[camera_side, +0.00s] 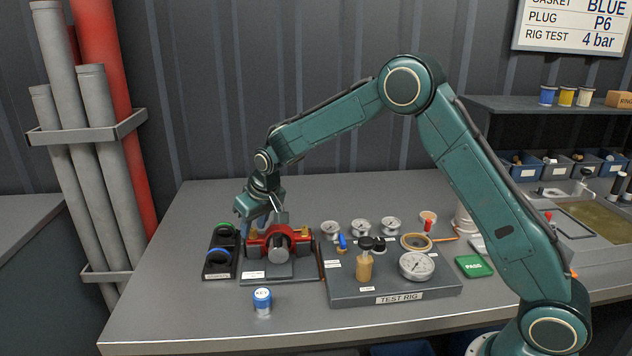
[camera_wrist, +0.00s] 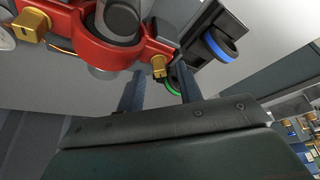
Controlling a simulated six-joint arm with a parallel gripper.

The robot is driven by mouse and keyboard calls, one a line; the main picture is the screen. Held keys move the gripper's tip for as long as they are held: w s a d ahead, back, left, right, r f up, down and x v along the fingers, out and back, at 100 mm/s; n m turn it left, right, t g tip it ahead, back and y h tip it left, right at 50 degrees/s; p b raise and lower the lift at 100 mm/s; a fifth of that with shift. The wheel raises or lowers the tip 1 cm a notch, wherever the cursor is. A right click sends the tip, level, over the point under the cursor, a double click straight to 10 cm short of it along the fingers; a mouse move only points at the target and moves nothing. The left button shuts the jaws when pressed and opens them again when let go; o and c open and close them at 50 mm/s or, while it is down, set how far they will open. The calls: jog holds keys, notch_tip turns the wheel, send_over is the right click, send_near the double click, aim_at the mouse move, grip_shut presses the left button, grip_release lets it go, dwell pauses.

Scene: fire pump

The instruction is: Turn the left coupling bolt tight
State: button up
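The red coupling (camera_side: 279,241) sits on a dark base plate around a grey pipe; it also shows in the wrist view (camera_wrist: 97,38). Its left brass bolt (camera_side: 253,233) is on the side near the ring rack; in the wrist view this bolt (camera_wrist: 158,66) appears between my fingertips. The right brass bolt (camera_side: 305,231) is at the other end, and it shows at upper left in the wrist view (camera_wrist: 31,25). My gripper (camera_wrist: 159,82) is open, with a gap between its fingers. It is over the coupling's left end; contact with the bolt cannot be told.
A black rack (camera_side: 221,240) with a green ring (camera_side: 225,226) and a blue ring (camera_side: 217,256) stands close left. The test rig (camera_side: 393,289) with gauges is to the right. A blue-lidded KEY pot (camera_side: 262,300) stands in front. The left bench front is clear.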

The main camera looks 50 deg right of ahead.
jog(key=shift+w+f, duration=0.1)
jog(key=shift+f, duration=0.2)
grip_shut()
jog(key=shift+m+h, duration=0.4)
jog(key=shift+m, duration=0.5)
grip_release()
